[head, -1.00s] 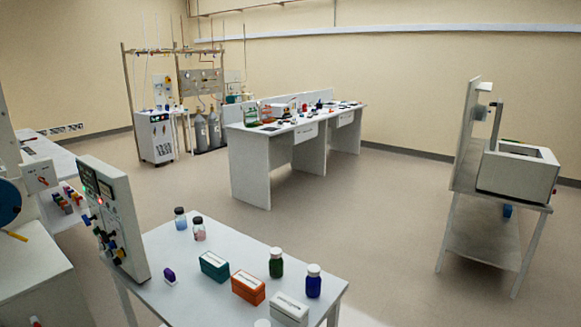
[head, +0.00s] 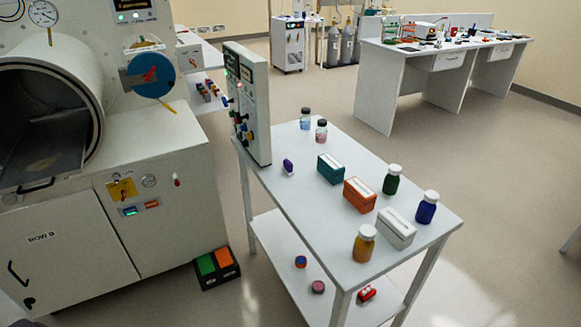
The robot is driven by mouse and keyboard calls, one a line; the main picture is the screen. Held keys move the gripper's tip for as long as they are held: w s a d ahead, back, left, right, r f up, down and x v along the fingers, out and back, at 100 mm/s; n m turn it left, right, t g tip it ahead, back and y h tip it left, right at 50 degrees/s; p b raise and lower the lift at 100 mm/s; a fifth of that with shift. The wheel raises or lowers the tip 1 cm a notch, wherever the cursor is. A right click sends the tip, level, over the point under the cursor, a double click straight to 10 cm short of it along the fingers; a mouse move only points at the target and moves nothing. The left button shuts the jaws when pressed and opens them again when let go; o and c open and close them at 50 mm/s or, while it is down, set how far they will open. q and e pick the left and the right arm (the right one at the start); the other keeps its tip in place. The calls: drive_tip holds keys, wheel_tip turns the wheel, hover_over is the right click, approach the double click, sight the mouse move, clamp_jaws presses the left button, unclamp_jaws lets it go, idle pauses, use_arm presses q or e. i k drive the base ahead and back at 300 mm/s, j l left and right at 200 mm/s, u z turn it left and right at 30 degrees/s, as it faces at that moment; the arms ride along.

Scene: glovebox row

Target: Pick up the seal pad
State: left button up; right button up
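No object in the head view can be made out for certain as the seal pad. A small purple piece (head: 288,166) with a white base stands on the white table (head: 310,216), near its left edge. Small round pieces lie on the table's lower shelf: one blue and orange (head: 300,262), one purple and pink (head: 317,287). Neither of my grippers is in view.
The table top holds teal (head: 330,169), orange (head: 359,195) and white (head: 396,228) boxes, several bottles and an upright control panel (head: 247,105). A large chamber machine (head: 160,180) stands left; a green-orange pedal (head: 216,268) is on the floor. Floor right of the table is clear.

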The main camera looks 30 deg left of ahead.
sight(288, 166)
drive_tip(key=u, duration=1.85)
drive_tip(key=i+j+z, duration=0.1)
drive_tip(key=z, duration=0.35)
drive_tip(key=i+j+z, duration=0.15)
drive_tip(key=z, duration=0.35)
drive_tip(key=i+j, duration=0.05)
drive_tip(key=i, duration=0.05)
